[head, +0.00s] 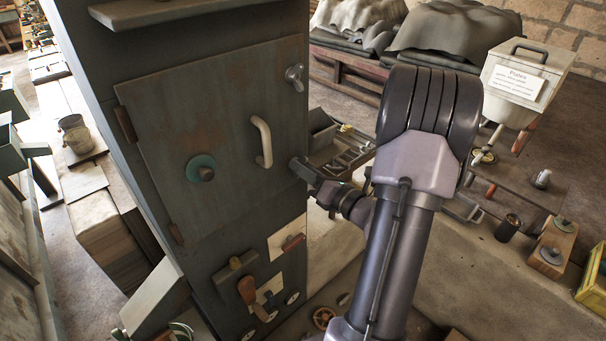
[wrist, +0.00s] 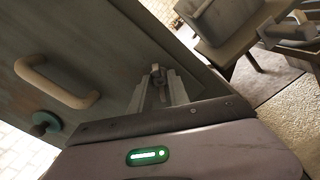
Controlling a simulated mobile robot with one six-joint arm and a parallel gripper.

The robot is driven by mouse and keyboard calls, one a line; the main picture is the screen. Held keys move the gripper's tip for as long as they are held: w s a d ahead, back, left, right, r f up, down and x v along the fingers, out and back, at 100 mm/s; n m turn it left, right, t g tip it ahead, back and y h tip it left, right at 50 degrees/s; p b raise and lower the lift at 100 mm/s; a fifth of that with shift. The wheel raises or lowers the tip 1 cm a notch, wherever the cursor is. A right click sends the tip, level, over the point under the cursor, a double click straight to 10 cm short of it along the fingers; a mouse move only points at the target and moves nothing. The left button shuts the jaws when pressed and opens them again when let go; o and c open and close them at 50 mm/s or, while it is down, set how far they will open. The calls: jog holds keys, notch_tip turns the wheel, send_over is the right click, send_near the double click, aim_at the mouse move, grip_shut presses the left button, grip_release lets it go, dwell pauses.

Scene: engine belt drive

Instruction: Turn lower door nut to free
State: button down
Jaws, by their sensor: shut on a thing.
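The cabinet door (head: 215,100) is a dark grey-green panel, closed against its cabinet. My gripper (head: 300,168) is at the door's lower right edge. In the wrist view my gripper's fingers (wrist: 160,92) are shut on the lower door nut (wrist: 156,69), a small grey metal piece between the fingertips. In the head view the gripper hides this nut. A similar upper door nut (head: 295,76) sits at the door's upper right corner. How far the lower nut is turned cannot be seen.
A pale door handle (head: 263,142) and a teal round knob (head: 202,168) stick out left of my gripper. Below the door are a brown lever (head: 250,292) and other fittings. An open metal toolbox (head: 340,150) stands behind on the right.

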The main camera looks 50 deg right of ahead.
jog(key=shift+f+n+b, duration=0.1)
jog(key=shift+n+b, duration=2.6)
jog(key=shift+n, duration=0.9)
jog(key=c, duration=1.3)
grip_release()
jog(key=shift+o, duration=0.2)
jog(key=s+a+p, duration=0.1)
jog(key=s+a, duration=0.1)
jog(key=s, duration=1.5)
jog(key=shift+s, duration=0.15)
